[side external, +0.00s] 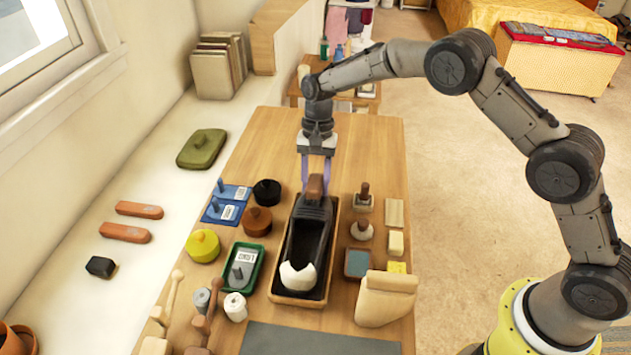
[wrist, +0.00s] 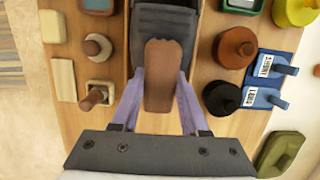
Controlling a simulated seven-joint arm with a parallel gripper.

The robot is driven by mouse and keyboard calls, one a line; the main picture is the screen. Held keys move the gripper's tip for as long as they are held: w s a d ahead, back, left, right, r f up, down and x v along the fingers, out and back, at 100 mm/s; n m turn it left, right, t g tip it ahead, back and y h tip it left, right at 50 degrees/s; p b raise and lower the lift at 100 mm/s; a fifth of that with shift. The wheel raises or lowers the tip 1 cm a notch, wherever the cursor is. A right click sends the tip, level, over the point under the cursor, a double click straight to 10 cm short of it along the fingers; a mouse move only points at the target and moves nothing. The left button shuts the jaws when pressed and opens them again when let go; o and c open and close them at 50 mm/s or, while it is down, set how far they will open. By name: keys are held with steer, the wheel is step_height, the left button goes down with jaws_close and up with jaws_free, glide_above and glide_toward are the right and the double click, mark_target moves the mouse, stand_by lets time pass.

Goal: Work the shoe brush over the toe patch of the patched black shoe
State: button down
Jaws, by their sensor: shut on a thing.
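My gripper (side external: 316,181) has its two purple fingers shut on the brown wooden brush (side external: 315,187), at the far end of a long wooden tray (side external: 335,226). The brush also shows in the wrist view (wrist: 162,75), upright between the fingers. The black shoe (side external: 305,232) lies in the tray, below and in front of the brush. A white jagged-edged patch (side external: 297,276) covers its near end. The patch does not show in the wrist view, where grey-black ridged upper (wrist: 165,25) is seen. The brush's underside is hidden, so I cannot tell whether it touches the shoe.
Left of the tray stand a brown round pot (side external: 257,221), a dark pot (side external: 267,192), a yellow pot (side external: 203,246) and a green tray (side external: 256,258). Right are knobbed tools (side external: 362,231), pale blocks (side external: 395,213) and a beige stand (side external: 386,298). The table's far end is clear.

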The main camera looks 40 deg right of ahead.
steer(key=shift+f, duration=0.35)
stand_by(0.6)
steer(key=shift+s+a, duration=0.15)
steer(key=shift+s+a+r, duration=0.1)
steer(key=shift+s+a, duration=0.35)
steer(key=shift+s, duration=0.05)
steer(key=shift+w+d, duration=0.55)
steer(key=shift+s+a, duration=0.55)
steer(key=shift+w+d, duration=0.1)
